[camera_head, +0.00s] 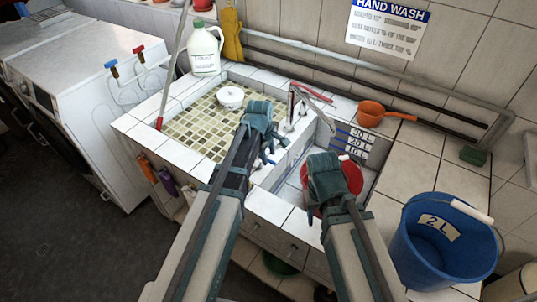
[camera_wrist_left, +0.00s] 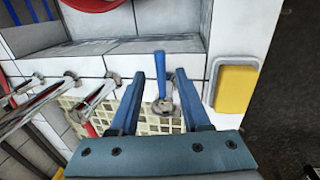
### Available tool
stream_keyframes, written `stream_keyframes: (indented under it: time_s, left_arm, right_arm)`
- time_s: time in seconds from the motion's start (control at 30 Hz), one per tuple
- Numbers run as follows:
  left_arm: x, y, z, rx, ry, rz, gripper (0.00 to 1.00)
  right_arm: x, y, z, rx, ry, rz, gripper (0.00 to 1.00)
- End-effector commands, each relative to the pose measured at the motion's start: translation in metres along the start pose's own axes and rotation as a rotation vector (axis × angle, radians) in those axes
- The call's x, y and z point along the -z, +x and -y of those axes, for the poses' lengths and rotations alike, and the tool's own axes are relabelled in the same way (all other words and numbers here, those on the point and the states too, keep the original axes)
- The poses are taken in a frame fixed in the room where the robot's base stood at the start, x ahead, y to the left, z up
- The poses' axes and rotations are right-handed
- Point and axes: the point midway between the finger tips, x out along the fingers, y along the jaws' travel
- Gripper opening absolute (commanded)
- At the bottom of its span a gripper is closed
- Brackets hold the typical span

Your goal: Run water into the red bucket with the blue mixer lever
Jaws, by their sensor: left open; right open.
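The red bucket (camera_head: 352,176) stands in the right basin, partly hidden by my right gripper (camera_head: 328,205); its red rim also shows at the top of the left wrist view (camera_wrist_left: 95,4). The blue mixer lever (camera_wrist_left: 160,74) stands up from a round metal fitting in the left wrist view. My left gripper (camera_wrist_left: 160,88) is open, with one finger on each side of the lever; I cannot tell whether either touches it. In the head view my left gripper (camera_head: 266,145) is over the divider between the basins. My right gripper is open and empty above the bucket.
Metal taps (camera_head: 293,108) with a red lever (camera_head: 312,92) stand behind the divider. A white round container (camera_head: 230,97) is in the left tiled basin. A blue bucket (camera_head: 440,240) stands at right, and an orange ladle (camera_head: 372,113) lies on the back ledge.

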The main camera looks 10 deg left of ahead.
Motion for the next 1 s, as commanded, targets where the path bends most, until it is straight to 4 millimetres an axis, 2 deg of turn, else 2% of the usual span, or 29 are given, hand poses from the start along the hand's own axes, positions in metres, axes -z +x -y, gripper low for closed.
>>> stream_keyframes:
  time_s: [0.03, 0.7, 0.83, 1.0]
  left_arm:
    - [0.0, -0.011, -0.001, 0.0, 0.0, 0.0, 0.47]
    - [0.0, -0.113, -0.001, 0.0, 0.0, 0.0, 0.47]
    - [0.0, -0.123, 0.0, 0.0, 0.0, 0.0, 0.47]
    - [0.0, -0.126, 0.0, 0.0, 0.0, 0.0, 0.47]
  right_arm:
    - [-0.001, -0.011, -0.001, 0.0, 0.0, 0.0, 0.5]
    - [-0.006, -0.11, -0.011, 0.0, -0.002, 0.0, 0.5]
    - [-0.007, -0.12, -0.011, 0.0, -0.001, 0.0, 0.5]
    - [-0.007, -0.122, -0.012, 0.0, 0.0, 0.0, 0.5]
